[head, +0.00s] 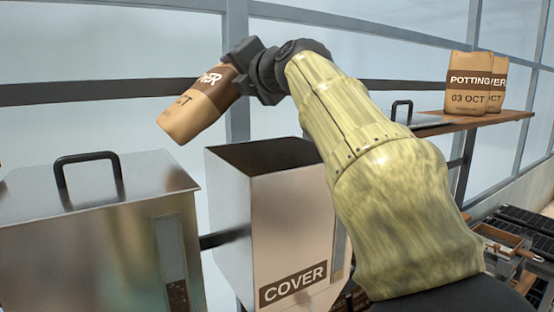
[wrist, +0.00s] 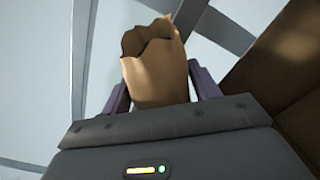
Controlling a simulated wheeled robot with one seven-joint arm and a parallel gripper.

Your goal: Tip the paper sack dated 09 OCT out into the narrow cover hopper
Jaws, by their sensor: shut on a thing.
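A brown paper sack (head: 203,104) is held by my gripper (head: 243,68), above and to the left of the cover hopper. The sack is tilted, one end pointing down and left. Its label reads partly as "...VER" and "...CT"; the full date is hidden. In the wrist view, the sack (wrist: 157,75) sits between the two fingers, and its ragged upper edge looks torn open. My gripper in the wrist view (wrist: 158,92) is shut on it. The narrow cover hopper (head: 265,215), marked COVER, stands below with its dark top open. No stream of material shows.
A wide metal hopper with a closed, handled lid (head: 95,195) stands left of the cover hopper. Paper sacks, one marked POTTING 03 OCT (head: 467,85), stand on a wooden shelf (head: 490,121) at right. Black trays (head: 510,228) lie lower right.

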